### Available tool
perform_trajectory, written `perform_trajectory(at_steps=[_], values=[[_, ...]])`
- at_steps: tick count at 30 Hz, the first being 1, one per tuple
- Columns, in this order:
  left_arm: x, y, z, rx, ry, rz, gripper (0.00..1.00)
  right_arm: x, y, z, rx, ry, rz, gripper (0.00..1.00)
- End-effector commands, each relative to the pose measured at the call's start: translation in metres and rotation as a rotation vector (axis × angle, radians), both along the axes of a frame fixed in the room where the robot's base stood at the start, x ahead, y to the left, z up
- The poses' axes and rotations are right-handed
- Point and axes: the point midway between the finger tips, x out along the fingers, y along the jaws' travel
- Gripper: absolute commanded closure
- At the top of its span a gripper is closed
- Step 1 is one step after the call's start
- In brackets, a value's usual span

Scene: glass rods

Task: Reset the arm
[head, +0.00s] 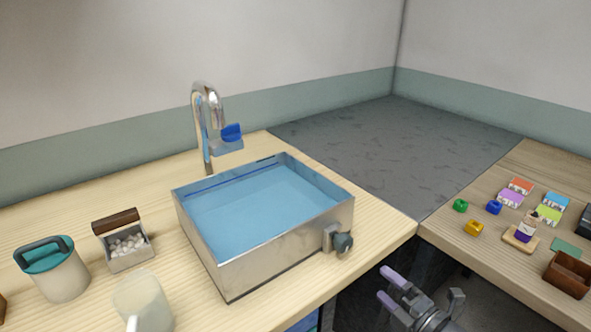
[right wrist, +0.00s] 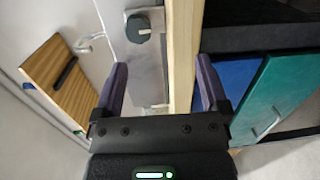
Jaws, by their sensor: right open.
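My right gripper (head: 388,285) is at the bottom right of the head view, in front of the gap between the two wooden counters. Its two purple fingers are apart with nothing between them. In the right wrist view the fingers of the right gripper (right wrist: 161,82) frame the light wooden edge and part of the metal basin side. My left gripper does not show in either view. No glass rods are visible.
A metal basin (head: 268,252) with blue inside stands on the left counter beside a tap (head: 206,125). A teal-lidded canister (head: 60,282), pebble box (head: 130,262) and pale mug (head: 145,300) stand left. Several small coloured items and a brown box (head: 568,276) are on the right counter.

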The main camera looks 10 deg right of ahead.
Motion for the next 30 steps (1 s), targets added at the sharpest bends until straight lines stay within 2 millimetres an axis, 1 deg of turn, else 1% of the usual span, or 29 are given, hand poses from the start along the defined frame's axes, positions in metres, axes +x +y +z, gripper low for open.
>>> perform_trajectory(at_steps=[1,2,3,5,6,7,8,9,12,15,17,19,30], values=[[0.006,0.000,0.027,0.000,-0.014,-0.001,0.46,-0.013,-0.004,-0.013,0.125,0.124,-0.098,0.06],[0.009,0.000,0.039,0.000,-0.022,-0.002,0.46,-0.026,-0.007,-0.032,0.222,0.224,-0.181,0.06],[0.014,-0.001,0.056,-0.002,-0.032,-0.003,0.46,-0.051,-0.007,-0.062,0.351,0.371,-0.303,0.06],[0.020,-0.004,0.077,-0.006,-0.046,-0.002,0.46,-0.099,0.000,-0.105,0.523,0.587,-0.492,0.06],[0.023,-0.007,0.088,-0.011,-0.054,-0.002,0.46,-0.134,0.009,-0.129,0.614,0.720,-0.611,0.06],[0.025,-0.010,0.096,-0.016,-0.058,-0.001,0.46,-0.162,0.017,-0.144,0.669,0.812,-0.698,0.06],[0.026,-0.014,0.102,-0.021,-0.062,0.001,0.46,-0.189,0.025,-0.156,0.718,0.898,-0.781,0.06],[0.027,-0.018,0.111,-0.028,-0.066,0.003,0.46,-0.225,0.037,-0.168,0.766,1.003,-0.884,0.06],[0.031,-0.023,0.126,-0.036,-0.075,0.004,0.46,-0.301,0.064,-0.183,0.842,1.204,-1.101,0.06],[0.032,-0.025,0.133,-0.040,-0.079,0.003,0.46,-0.350,0.083,-0.186,0.870,1.324,-1.242,0.06],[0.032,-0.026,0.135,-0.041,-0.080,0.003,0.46,-0.366,0.089,-0.187,0.874,1.361,-1.287,0.06],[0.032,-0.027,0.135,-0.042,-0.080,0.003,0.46,-0.374,0.092,-0.187,0.877,1.381,-1.314,0.06],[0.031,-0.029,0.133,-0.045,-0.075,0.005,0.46,-0.374,0.091,-0.189,0.875,1.379,-1.313,0.06]])
